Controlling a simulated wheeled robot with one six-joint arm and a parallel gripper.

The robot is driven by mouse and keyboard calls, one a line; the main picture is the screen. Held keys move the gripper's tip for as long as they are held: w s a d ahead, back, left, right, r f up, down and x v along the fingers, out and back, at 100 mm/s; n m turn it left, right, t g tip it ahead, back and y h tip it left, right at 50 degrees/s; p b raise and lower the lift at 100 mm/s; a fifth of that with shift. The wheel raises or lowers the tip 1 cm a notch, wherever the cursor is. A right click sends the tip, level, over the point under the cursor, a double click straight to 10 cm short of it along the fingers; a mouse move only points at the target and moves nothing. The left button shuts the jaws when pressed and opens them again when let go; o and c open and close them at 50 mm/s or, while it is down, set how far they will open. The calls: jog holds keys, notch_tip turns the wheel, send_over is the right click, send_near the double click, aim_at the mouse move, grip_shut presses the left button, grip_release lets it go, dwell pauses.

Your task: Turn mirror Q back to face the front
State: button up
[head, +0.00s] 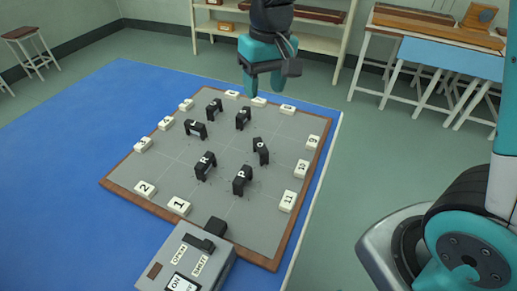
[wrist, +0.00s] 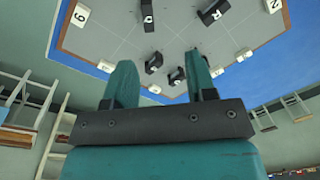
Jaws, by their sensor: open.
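Mirror Q (head: 261,151) is a small black two-legged block on the right part of the grey board (head: 228,208). Its long side is angled differently from mirrors R (head: 205,166) and P (head: 242,180). In the wrist view, mirror Q (wrist: 147,14) is at the top, with its letter partly readable. My gripper (head: 265,88) has teal fingers and hangs above the board's far edge, apart from every mirror. In the wrist view my gripper (wrist: 161,72) is open, with nothing held between its fingers.
Other black mirrors (head: 196,130) stand on the board nearby. White numbered blocks (head: 302,169) line its edges. A grey box (head: 187,262) with a switch stands at the front edge.

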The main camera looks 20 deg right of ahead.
jog(key=m, duration=0.2)
send_over(261, 144)
notch_tip(261, 144, down, 4)
jog(key=shift+h, duration=0.4)
notch_tip(261, 144, down, 17)
jog(key=shift+s+a+f+p, duration=0.1)
jog(key=shift+p, duration=0.25)
jog(key=c, duration=0.9)
